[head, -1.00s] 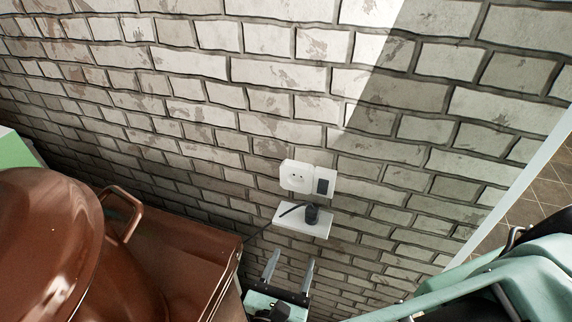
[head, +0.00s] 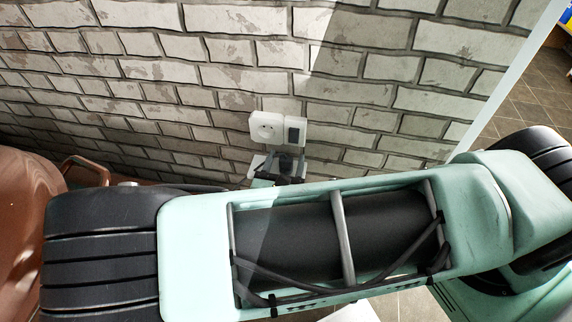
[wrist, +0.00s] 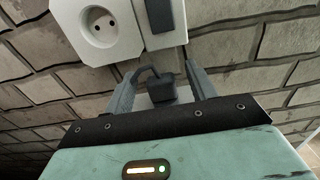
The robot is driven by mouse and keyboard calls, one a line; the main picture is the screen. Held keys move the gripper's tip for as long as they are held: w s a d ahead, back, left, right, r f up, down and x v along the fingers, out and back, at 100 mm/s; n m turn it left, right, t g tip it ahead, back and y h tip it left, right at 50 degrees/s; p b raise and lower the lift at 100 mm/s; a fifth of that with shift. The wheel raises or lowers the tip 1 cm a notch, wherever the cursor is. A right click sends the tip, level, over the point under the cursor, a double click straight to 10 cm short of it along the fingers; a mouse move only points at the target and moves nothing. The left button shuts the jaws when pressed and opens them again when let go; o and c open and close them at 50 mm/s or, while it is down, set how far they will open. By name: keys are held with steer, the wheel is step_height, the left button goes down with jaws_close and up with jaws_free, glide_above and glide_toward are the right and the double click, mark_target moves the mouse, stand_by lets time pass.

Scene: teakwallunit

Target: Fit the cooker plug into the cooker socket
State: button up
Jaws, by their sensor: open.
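The cooker socket is a white wall outlet with a round recess and two holes (head: 266,128); in the wrist view it is at the upper left (wrist: 100,25). The cooker plug, a dark block with a curved cord, shows in the wrist view (wrist: 162,90) on a small white shelf below the socket. My gripper (wrist: 162,76) is open, with one finger on each side of the plug. Gaps show between plug and fingers. In the head view my gripper (head: 286,163) is just below the outlet, and my arm hides most of the plug and shelf.
A dark rectangular switch (head: 295,133) sits right of the socket, close above my fingers in the wrist view (wrist: 165,15). The white shelf (head: 258,163) juts from the brick wall. A brown pot and cabinet (head: 35,215) stand at the left.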

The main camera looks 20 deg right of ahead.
steer(key=shift+w+d, duration=0.3)
steer(key=shift+w, duration=0.15)
steer(key=c, duration=1.1)
steer(key=shift+o, duration=0.2)
steer(key=shift+r, duration=0.15)
